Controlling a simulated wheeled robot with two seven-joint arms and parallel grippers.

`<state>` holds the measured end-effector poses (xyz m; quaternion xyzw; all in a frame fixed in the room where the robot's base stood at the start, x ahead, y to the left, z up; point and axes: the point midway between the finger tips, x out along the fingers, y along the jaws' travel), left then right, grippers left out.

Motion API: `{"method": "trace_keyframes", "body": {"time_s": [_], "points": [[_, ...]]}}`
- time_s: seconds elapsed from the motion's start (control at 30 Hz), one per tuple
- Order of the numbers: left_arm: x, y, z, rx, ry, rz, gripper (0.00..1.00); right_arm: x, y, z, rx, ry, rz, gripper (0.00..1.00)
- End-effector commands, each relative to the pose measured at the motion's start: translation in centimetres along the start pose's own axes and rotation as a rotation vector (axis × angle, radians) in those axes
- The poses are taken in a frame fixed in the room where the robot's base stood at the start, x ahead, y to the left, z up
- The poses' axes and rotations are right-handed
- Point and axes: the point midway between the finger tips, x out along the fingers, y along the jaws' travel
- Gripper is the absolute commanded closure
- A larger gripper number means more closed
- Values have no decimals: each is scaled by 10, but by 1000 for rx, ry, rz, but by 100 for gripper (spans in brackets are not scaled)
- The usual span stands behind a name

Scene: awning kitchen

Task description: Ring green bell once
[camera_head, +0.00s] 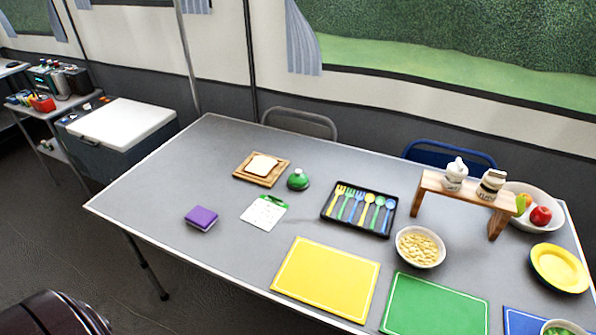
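The green bell (298,179) is a small dome with a dark base. It stands on the grey table (182,168), right of a wooden board with bread and above a white card with a green top. Nothing touches its top. Neither of my grippers is in view.
Near the bell are the bread board (249,179), the card (264,213), a purple sponge-like block (201,218) and a black cutlery tray (327,214). Yellow (325,280) and green mats, a pasta bowl (420,247) and a wooden rack (467,191) lie further right. The table's left end is clear.

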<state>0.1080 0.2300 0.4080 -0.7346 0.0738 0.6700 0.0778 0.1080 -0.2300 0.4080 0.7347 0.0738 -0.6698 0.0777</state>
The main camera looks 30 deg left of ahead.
Motion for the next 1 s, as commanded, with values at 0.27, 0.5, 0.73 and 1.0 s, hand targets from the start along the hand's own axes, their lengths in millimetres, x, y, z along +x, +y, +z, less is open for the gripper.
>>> {"method": "trace_keyframes", "body": {"time_s": [0.27,0.5,0.73,1.0], "points": [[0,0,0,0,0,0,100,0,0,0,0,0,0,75],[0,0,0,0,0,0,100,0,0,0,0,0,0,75],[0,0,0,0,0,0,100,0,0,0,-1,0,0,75],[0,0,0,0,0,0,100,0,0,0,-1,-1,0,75]]}}
